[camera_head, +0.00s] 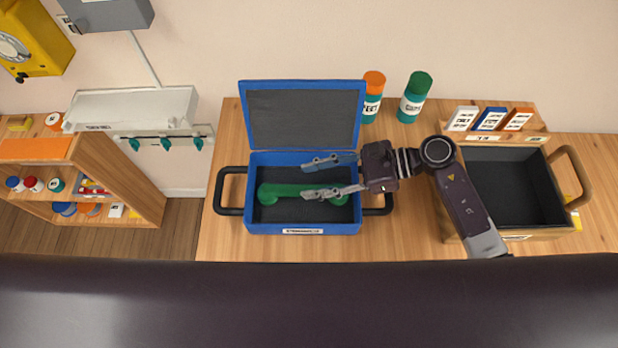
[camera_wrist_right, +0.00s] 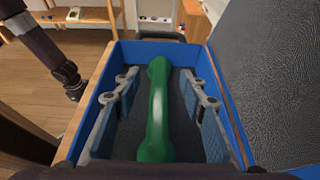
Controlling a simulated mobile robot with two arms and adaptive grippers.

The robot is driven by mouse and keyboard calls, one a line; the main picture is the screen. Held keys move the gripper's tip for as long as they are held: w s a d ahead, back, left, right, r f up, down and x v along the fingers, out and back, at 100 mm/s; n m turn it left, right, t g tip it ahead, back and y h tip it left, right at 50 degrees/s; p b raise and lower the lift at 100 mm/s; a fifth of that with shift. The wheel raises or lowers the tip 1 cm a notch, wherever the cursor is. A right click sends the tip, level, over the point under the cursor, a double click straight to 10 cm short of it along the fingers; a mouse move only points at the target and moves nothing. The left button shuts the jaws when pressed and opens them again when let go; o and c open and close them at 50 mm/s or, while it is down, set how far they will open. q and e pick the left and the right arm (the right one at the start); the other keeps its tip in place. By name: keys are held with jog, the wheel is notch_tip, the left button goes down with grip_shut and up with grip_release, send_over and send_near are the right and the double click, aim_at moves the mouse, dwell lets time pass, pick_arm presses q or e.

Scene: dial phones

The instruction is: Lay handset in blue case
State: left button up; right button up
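The blue case (camera_head: 303,228) stands open on the wooden table, its lid (camera_head: 303,118) raised at the back. The green handset (camera_head: 278,190) lies lengthwise inside the case; in the right wrist view the handset (camera_wrist_right: 158,112) runs along the dark lining. My right gripper (camera_head: 333,175) reaches over the case from the right. Its fingers (camera_wrist_right: 160,100) are spread wide on either side of the handset, with clear gaps to it. The right gripper is open and holds nothing. My left gripper is not in the head view; part of a dark arm shows at the left of the right wrist view.
An orange-topped canister (camera_head: 372,98) and a green-topped canister (camera_head: 414,98) stand behind the case. An open tan case (camera_head: 511,232) with a dark lining stands to the right. A low shelf (camera_head: 130,185) and wall hooks (camera_head: 167,143) are at the left.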

jog(key=shift+b+v, duration=1.4)
jog(key=shift+v, duration=3.85)
jog(key=shift+d+f, duration=0.1)
jog(key=shift+f, duration=0.1)
